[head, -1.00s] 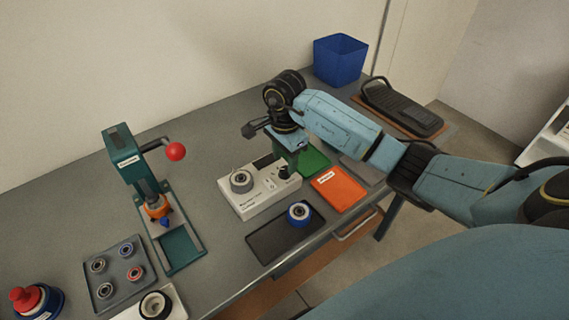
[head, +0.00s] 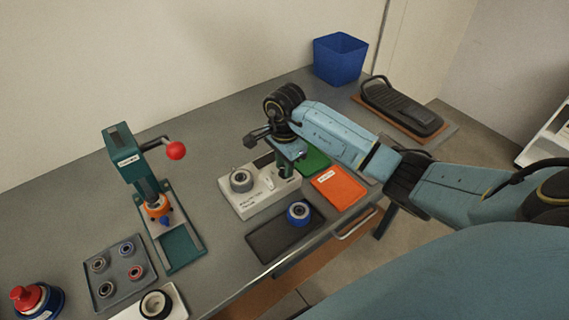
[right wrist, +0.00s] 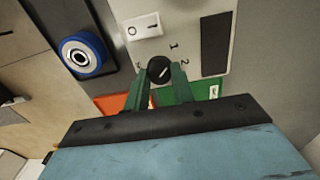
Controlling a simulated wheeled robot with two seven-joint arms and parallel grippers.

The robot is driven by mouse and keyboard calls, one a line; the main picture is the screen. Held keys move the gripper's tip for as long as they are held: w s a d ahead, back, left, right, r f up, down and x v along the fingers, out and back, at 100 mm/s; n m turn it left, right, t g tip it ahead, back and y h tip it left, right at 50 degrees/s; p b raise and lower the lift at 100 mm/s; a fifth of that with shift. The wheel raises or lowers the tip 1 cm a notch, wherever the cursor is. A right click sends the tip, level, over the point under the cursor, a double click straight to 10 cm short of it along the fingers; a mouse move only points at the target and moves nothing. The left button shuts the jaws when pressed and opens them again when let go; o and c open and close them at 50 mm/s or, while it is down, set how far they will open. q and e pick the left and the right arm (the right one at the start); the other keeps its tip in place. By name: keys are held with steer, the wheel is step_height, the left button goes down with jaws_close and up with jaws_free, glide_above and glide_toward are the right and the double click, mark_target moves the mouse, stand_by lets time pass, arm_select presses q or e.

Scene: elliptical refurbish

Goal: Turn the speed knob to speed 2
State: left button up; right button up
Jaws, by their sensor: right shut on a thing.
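The white control box (head: 262,206) stands on the bench and also shows in the right wrist view (right wrist: 194,25). Its black speed knob (right wrist: 157,67) sits between the two green fingertips of my right gripper (right wrist: 159,76), which are shut on it from both sides. The knob's pale pointer line slants to the upper right, toward the side of the printed 1 and 2; I cannot tell the exact mark. In the head view my right gripper (head: 287,170) comes down on the box's right end and hides most of the knob. My left gripper is not in view.
A white rocker switch (right wrist: 142,26) lies close to the knob. A dark tray (head: 268,245) with a blue-ringed part (head: 299,213) is in front. An orange tray (head: 342,187) and a green tray (head: 312,160) lie beside the box. A teal press (head: 128,172) stands left.

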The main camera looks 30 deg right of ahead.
steer(key=shift+d+m, duration=0.1)
steer(key=shift+m, duration=0.2)
steer(key=shift+m+b, duration=0.3)
steer(key=shift+m, duration=1)
steer(key=m, duration=0.5)
steer(key=shift+m, duration=0.4)
steer(key=o, duration=1)
